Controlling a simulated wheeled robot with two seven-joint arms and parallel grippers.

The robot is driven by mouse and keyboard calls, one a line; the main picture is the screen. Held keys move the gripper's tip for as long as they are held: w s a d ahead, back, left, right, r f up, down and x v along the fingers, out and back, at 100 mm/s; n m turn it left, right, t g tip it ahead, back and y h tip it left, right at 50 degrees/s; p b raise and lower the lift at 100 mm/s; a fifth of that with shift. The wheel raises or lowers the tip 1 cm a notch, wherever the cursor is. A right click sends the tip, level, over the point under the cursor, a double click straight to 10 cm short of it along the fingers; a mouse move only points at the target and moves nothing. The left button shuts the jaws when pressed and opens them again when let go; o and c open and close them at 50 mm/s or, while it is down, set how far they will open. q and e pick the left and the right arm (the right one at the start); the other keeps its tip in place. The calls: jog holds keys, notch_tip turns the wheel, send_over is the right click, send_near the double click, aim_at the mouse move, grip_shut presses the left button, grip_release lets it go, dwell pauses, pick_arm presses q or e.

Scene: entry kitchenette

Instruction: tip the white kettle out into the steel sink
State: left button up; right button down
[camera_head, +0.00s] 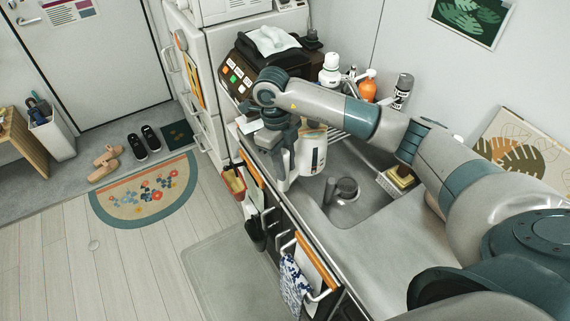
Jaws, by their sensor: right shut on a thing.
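The white kettle (309,153) stands roughly upright at the left end of the steel sink (372,200). My right arm reaches in from the right, over the sink, and its gripper (281,150) is shut on the kettle on its left side. The fingertips and the handle are partly hidden by the wrist, and I cannot tell whether the kettle's base touches anything. The sink's basin shows a round drain fitting (346,189). My left gripper is not in view.
Behind the sink stand a white bottle (330,70), an orange bottle (368,88) and a grey can (403,88). A caddy with a sponge (400,177) sits at the sink's right. A dark appliance (243,77) stands left. The front counter (350,262) is clear.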

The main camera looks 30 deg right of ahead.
jog(key=shift+d+r, duration=0.1)
jog(key=shift+r, duration=0.15)
jog(key=shift+d+r+y+p, duration=0.25)
jog(key=shift+r+y+p, duration=0.2)
jog(key=shift+r, duration=0.1)
jog(key=shift+d+r+y+p, duration=0.3)
jog(key=shift+r+y, duration=0.15)
jog(key=shift+r, duration=0.1)
jog(key=shift+a, duration=0.1)
